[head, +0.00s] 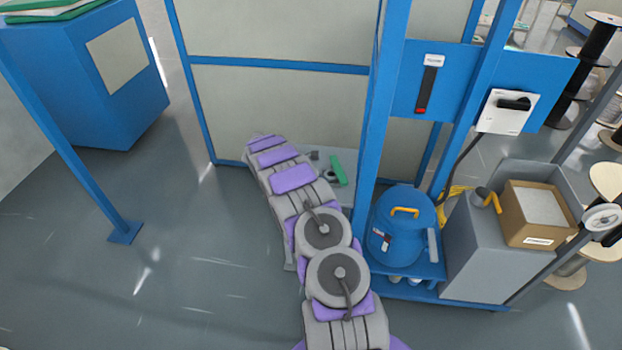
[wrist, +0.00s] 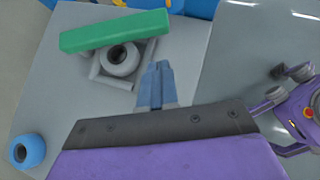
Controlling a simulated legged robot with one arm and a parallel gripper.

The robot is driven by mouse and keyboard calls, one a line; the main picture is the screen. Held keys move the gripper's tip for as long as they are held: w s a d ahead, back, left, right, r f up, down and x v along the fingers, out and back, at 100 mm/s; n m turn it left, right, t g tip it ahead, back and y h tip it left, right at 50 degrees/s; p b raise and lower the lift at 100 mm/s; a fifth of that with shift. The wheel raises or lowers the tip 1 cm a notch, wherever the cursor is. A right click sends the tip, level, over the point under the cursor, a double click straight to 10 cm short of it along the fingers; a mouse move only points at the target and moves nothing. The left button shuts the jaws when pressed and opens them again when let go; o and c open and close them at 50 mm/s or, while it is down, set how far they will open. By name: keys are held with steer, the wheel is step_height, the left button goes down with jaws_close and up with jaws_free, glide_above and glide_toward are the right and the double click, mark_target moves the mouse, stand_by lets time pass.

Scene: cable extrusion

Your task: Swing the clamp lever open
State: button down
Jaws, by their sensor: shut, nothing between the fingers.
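A green bar (wrist: 115,32), which looks like the clamp lever, lies across the top of a grey bracket in the wrist view. A round grey collar (wrist: 120,60) with a dark hole sits just below it. In the head view the green bar (head: 339,170) shows beside my arm, near the blue frame. My gripper (wrist: 158,66) is shut and empty, its blue fingers side by side. Its tips are right of the collar and below the bar's right end, apart from the bar in the picture. I cannot tell the depth between them. The head view does not clearly show my fingers.
A grey plate (wrist: 62,100) lies under the bracket, with a blue cylinder (wrist: 27,150) at its lower left. Blue frame posts (head: 381,110) and a blue drum (head: 402,225) stand right of my arm. Floor (head: 190,270) at left is clear.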

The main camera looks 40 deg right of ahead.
mark_target(347, 181)
steer(key=shift+s+d+b, duration=0.15)
steer(key=shift+s+d, duration=0.2)
steer(key=shift+d, duration=0.25)
steer(key=shift+s+d+b, duration=0.15)
steer(key=shift+s+d, duration=0.15)
steer(key=shift+d, duration=0.35)
steer(key=shift+s+d+b, duration=0.15)
steer(key=shift+s+d, duration=0.2)
steer(key=shift+d, duration=0.25)
steer(key=shift+s+r, duration=0.1)
steer(key=shift+s+d, duration=0.1)
steer(key=shift+d, duration=0.05)
steer(key=shift+s+d+n+t+h+p, duration=0.3)
steer(key=shift+s+d+n+t, duration=0.2)
steer(key=shift+s+n+t, duration=0.3)
steer(key=shift+s+d+n+t+h+b, duration=0.15)
steer(key=shift+s+d+n+t, duration=0.3)
steer(key=shift+d+n, duration=0.25)
steer(key=shift+s+d+n+t+h+b, duration=0.15)
steer(key=shift+s+d+n+t, duration=0.15)
steer(key=shift+d+n+t, duration=0.35)
steer(key=shift+s+d, duration=0.15)
steer(key=shift+d, duration=0.55)
